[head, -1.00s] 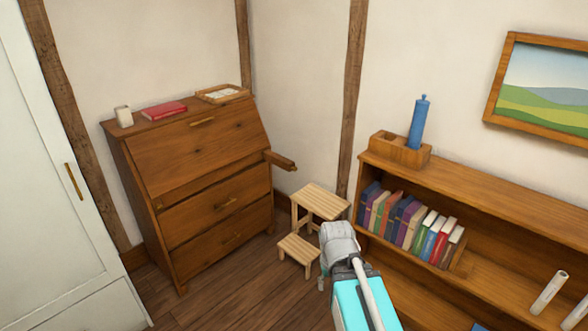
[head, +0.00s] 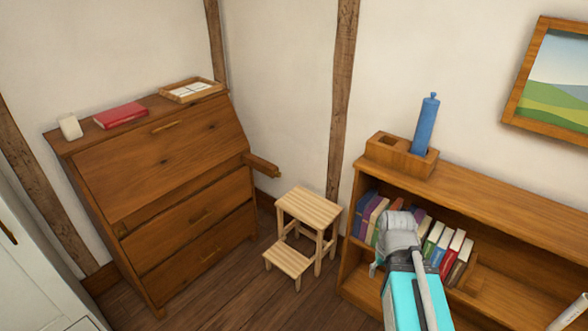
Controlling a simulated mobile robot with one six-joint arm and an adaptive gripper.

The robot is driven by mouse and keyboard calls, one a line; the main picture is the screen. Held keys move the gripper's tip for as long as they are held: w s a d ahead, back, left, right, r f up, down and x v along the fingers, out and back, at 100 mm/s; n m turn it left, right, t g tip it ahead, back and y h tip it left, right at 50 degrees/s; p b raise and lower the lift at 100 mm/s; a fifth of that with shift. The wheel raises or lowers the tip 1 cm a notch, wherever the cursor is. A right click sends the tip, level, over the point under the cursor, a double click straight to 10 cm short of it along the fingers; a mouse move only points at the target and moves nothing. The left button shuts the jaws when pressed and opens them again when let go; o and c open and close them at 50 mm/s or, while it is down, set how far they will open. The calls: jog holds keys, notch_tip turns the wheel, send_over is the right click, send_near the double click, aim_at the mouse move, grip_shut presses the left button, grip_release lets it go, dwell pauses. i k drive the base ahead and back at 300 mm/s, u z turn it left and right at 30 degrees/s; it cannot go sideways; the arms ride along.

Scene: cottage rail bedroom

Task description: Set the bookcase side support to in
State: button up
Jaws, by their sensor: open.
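The wooden bureau (head: 185,165) stands on the left with its slanted lid shut. On its bookcase side, a wooden support arm (head: 262,165) sticks out forward from just below the lid. It is clear of the stool and nothing touches it. On the bureau's other front edge, no support sticks out; only a small light spot shows. My arm shows at the lower right, in front of the bookcase, with a grey joint at its far end. My gripper's fingers cannot be made out.
A two-step wooden stool (head: 308,210) stands between bureau and bookcase, right of the support. The bookcase (head: 480,205) holds several books and, on top, a wooden holder (head: 400,156) with a blue cylinder (head: 425,123). Floor in front of the bureau is clear.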

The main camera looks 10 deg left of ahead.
aim_at(266, 167)
jog(key=u, duration=0.1)
jog(key=i, duration=1)
jog(key=u, duration=0.65)
